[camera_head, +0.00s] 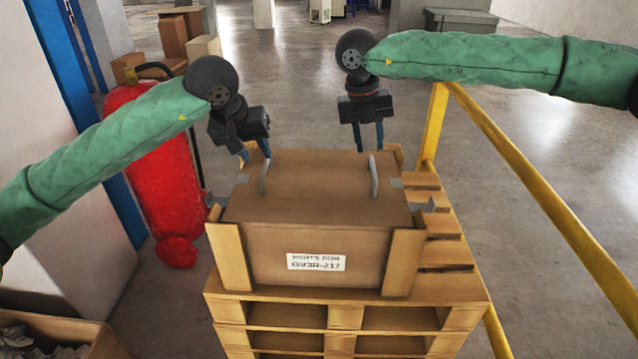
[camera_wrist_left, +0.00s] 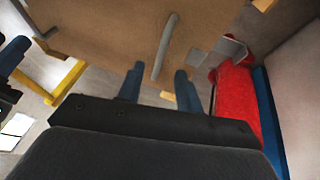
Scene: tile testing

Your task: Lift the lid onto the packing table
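A brown lid (camera_head: 318,185) with two upright grey handles covers a wooden crate (camera_head: 270,250) that bears a white label. The left handle (camera_head: 264,178) and right handle (camera_head: 373,177) stand near the lid's two sides. My left gripper (camera_head: 256,157) is open, above and behind the left handle. In the left wrist view this handle (camera_wrist_left: 165,47) lies beyond and between the spread blue fingers (camera_wrist_left: 159,88), with nothing held. My right gripper (camera_head: 369,148) is open and empty behind the right handle, near the lid's back edge. I cannot make out a packing table.
The crate stands on stacked pallets (camera_head: 340,312). Grey metal tabs (camera_head: 420,206) stick out at its sides. A yellow rail (camera_head: 540,195) runs along the right. A red extinguisher (camera_head: 165,185) stands close on the left. An open carton (camera_head: 95,340) is at bottom left.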

